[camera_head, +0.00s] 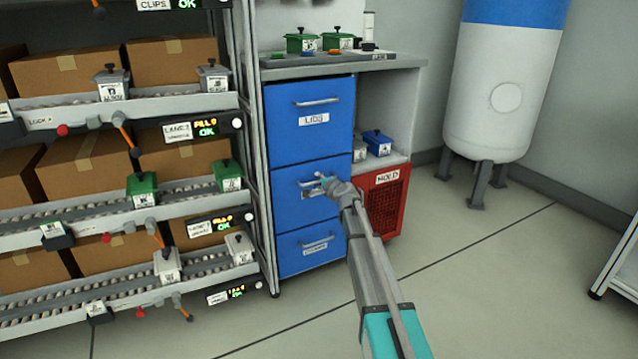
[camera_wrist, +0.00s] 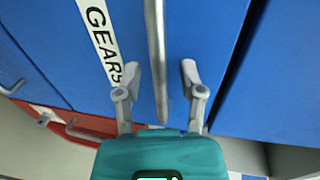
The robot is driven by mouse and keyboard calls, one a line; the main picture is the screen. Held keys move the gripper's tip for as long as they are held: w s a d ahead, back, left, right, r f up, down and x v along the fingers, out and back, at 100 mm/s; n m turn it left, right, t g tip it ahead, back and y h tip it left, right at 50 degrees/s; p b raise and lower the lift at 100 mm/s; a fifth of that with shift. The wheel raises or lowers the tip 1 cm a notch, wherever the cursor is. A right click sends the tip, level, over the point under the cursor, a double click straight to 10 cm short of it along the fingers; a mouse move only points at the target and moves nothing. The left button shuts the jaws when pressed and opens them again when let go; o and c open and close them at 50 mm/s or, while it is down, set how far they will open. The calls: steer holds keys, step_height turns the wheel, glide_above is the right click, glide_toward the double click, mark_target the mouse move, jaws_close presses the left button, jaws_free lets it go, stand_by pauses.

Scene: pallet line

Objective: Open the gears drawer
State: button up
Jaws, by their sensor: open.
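The blue cabinet has a column of drawers. The gears drawer (camera_head: 287,192) is the middle one and looks shut; its "GEARS" label (camera_wrist: 100,42) reads clearly in the wrist view. Its silver bar handle (camera_wrist: 157,60) runs between my gripper's fingers. My gripper (camera_wrist: 156,82) is open, with one finger on each side of the handle and a visible gap to each. In the head view my gripper (camera_head: 322,185) is at the front of this drawer and hides part of its handle and label.
The lids drawer (camera_head: 310,100) is above and another blue drawer (camera_head: 312,255) below, both shut. A roller rack (camera_head: 120,205) with cardboard boxes is close on the left. The floor in front is clear.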

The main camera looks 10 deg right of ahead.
steer(key=shift+c, duration=0.3)
jaws_close()
steer(key=shift+s, duration=0.1)
